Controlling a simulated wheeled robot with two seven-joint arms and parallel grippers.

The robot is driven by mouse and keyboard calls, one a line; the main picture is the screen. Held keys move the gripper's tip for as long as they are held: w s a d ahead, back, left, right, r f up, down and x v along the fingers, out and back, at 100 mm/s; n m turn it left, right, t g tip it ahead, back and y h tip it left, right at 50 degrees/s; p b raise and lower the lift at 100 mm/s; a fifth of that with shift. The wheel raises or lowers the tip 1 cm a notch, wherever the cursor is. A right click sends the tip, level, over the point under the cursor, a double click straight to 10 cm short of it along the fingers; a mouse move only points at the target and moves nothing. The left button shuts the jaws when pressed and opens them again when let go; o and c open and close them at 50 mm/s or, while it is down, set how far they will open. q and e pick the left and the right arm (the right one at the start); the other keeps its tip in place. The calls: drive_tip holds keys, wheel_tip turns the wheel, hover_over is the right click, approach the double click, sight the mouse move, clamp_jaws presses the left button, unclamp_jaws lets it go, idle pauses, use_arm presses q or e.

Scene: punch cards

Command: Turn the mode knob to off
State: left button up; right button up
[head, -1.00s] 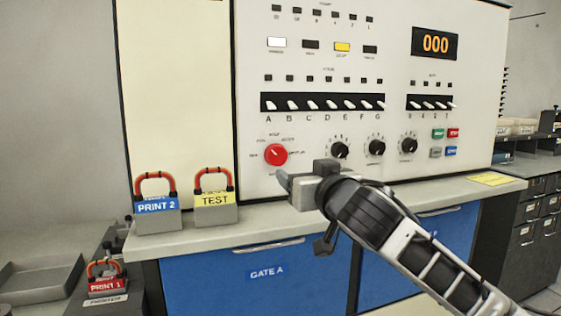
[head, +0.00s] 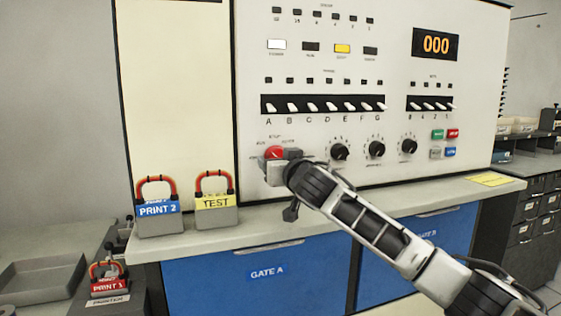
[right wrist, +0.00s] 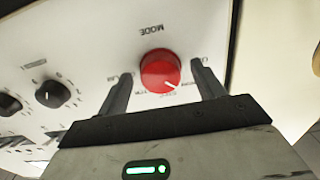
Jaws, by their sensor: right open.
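The red mode knob (head: 275,150) sits at the lower left of the white console panel, its lower part hidden by my right gripper in the head view. In the right wrist view, the knob (right wrist: 160,69) shows under upside-down MODE lettering, its white pointer line toward the lower right. Small labels surround it, too blurred to read surely. My right gripper (right wrist: 161,76) is open, with one finger on each side of the knob and a visible gap to it; I cannot tell how deep the fingers reach. My left gripper is not in view.
Black knobs (head: 340,152) line the panel right of the red knob, below a row of toggle switches (head: 322,106). Padlock-like blocks labelled PRINT 2 (head: 158,209) and TEST (head: 216,202) stand on the ledge (head: 255,222) to the left. The display reads 000 (head: 436,44).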

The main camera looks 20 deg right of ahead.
drive_tip(key=shift+c, duration=0.3)
drive_tip(key=c, duration=0.9)
use_arm(q)
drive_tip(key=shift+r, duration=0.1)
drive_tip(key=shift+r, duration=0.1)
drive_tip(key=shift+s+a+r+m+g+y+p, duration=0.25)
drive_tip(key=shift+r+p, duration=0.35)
drive_tip(key=shift+p, duration=1.3)
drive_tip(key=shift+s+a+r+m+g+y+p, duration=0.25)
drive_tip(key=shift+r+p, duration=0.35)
drive_tip(key=shift+p, duration=1.25)
use_arm(e)
drive_tip(key=shift+d+n, duration=0.1)
drive_tip(key=shift+n, duration=4.3)
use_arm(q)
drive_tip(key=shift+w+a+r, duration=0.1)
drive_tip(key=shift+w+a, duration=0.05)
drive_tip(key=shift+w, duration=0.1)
